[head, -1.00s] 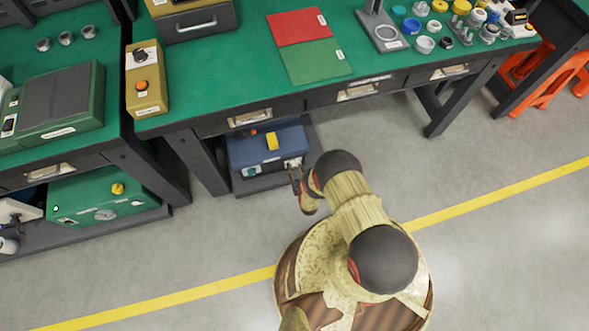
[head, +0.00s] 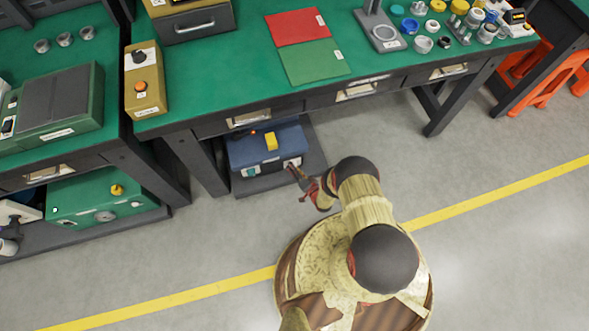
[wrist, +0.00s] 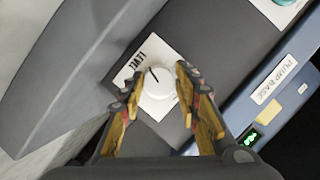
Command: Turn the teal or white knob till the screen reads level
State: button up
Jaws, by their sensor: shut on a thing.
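The white knob (wrist: 160,85), with a dark pointer line, sits on a white plate marked LEVEL on the front of the blue pump base (head: 262,150). My gripper (wrist: 159,74) is shut on this knob, one finger at each side; in the head view it (head: 302,180) reaches the box's right front. The teal knob (wrist: 287,4) is cut off at the top right of the wrist view; it also shows at the left of the box's front (head: 251,171). A small screen (wrist: 253,136) glows green, its reading too small to make out.
The pump base stands on a low grey shelf (head: 262,185) under the green-topped bench (head: 230,85), between the bench legs. A green machine (head: 85,203) stands low at the left. The grey floor in front is open, crossed by a yellow line.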

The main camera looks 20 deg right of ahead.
jog(key=shift+w+d, duration=0.2)
jog(key=shift+d, duration=0.05)
dwell(0.3)
jog(key=o, duration=1)
jog(key=shift+o, duration=0.4)
jog(key=shift+s+a, duration=0.1)
jog(key=shift+a, duration=0.05)
jog(key=v, duration=1.2)
